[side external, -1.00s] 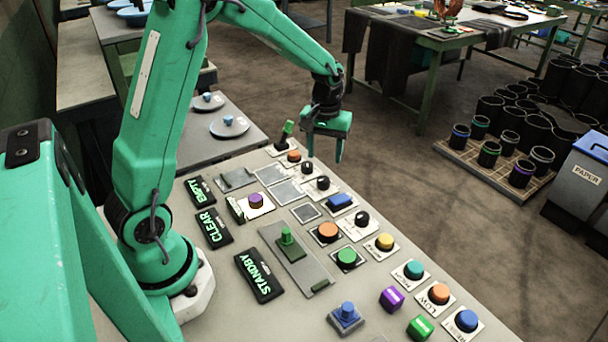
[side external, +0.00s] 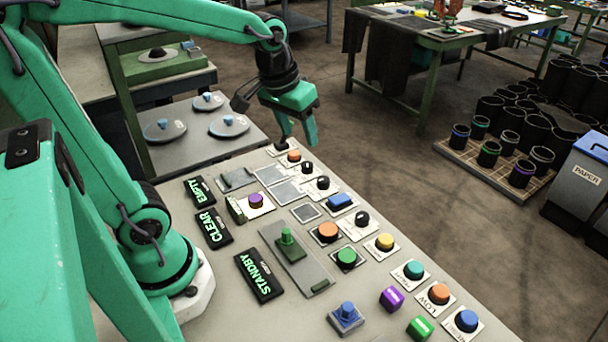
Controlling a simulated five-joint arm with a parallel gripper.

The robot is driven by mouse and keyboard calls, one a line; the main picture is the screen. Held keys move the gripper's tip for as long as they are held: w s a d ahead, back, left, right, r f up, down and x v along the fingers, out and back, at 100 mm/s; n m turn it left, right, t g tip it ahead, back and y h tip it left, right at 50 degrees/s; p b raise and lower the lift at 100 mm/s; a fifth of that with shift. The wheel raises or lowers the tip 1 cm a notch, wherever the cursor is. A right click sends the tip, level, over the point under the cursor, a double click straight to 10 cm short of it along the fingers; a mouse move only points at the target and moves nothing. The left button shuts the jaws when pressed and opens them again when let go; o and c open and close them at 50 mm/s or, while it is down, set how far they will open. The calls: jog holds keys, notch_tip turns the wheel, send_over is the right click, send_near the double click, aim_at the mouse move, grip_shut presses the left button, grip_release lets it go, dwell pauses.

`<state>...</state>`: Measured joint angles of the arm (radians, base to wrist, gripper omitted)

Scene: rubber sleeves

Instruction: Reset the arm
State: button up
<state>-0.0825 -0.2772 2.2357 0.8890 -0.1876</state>
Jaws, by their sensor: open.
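My gripper (side external: 298,141) hangs over the far end of the grey control panel (side external: 218,285), fingers pointing down. Its jaws are open and no object shows between them.
Displays read EMPTY (side external: 199,190), CLEAR (side external: 213,229) and STANDBY (side external: 259,277). A green slider handle (side external: 287,237) and blue handle (side external: 347,310) stand up from the panel. Blue-knobbed discs (side external: 229,126) lie on a table behind.

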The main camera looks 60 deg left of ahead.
jog(key=s+d+r+m+t, duration=0.1)
jog(key=s+d+m+t, duration=0.1)
jog(key=s, duration=0.7)
jog(key=shift+s+d+r+m, duration=0.2)
jog(key=shift+d+r+m, duration=0.15)
jog(key=shift+m, duration=0.25)
